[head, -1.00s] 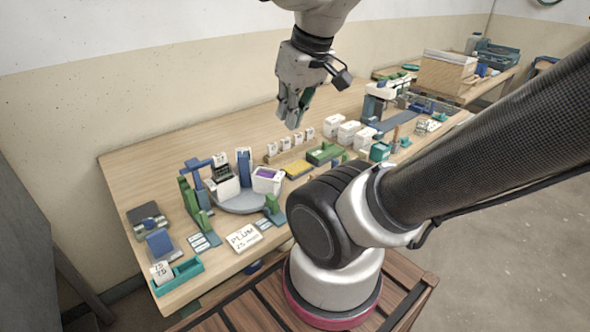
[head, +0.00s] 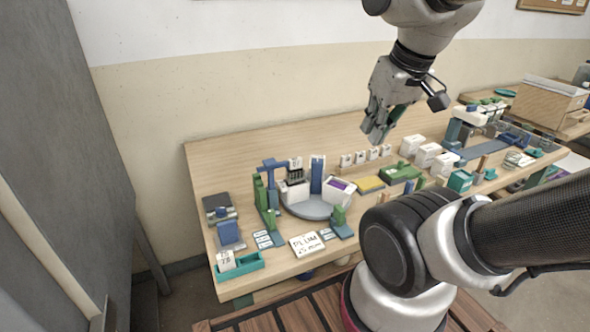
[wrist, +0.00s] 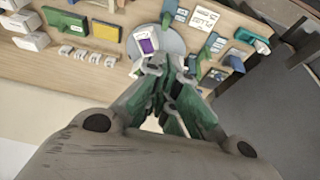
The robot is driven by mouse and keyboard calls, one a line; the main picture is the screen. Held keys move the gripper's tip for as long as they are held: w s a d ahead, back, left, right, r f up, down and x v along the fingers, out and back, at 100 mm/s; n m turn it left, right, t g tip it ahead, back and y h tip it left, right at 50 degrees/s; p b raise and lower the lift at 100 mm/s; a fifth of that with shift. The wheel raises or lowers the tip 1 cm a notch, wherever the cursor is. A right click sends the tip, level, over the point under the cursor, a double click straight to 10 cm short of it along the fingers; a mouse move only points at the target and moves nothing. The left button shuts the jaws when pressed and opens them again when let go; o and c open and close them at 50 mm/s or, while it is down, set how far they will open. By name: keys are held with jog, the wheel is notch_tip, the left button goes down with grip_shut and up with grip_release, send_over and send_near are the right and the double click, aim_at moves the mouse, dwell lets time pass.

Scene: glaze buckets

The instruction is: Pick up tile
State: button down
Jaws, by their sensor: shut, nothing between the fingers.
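Several small white tiles (head: 360,157) stand upright in a row on the wooden table, behind a yellow pad. A single white tile (head: 226,261) stands in a teal holder (head: 250,264) at the table's front left corner. I cannot tell which one the task means. My gripper (head: 376,138) hangs above the back of the table, near the tile row in the picture, shut and empty. In the wrist view the gripper (wrist: 167,68) points toward the round grey stand, with the tile row (wrist: 88,57) to its left and the teal holder (wrist: 251,39) to its right.
A round grey stand (head: 308,209) holds white buckets, one with purple inside (head: 338,190). Blue and green uprights surround it. A lettered white card (head: 307,244) lies in front. White boxes (head: 428,154) stand to the right. A grey panel (head: 70,150) rises at the left.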

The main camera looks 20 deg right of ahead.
jog(key=c, duration=2.2)
grip_release()
jog(key=o, duration=0.4)
jog(key=shift+a+f, duration=0.1)
jog(key=shift+c, duration=0.2)
jog(key=o, duration=0.5)
jog(key=w+f+g, duration=0.1)
jog(key=w+a+f+g, duration=0.1)
jog(key=w+f, duration=0.1)
jog(key=shift+w+a+n, duration=0.2)
jog(key=shift+w+n, duration=0.05)
jog(key=shift+n, duration=0.15)
jog(key=n+g, duration=0.2)
jog(key=n, duration=1.2)
send_over(295, 159)
jog(key=f, duration=0.5)
jog(key=shift+s+d+f, duration=0.15)
jog(key=shift+d+f, duration=0.2)
jog(key=shift+d, duration=0.05)
jog(key=n, duration=0.2)
jog(key=shift+r+n, duration=0.1)
jog(key=shift+n, duration=0.5)
jog(key=f, duration=0.7)
jog(key=shift+w+a+f, duration=0.2)
jog(key=shift+a+f, duration=0.2)
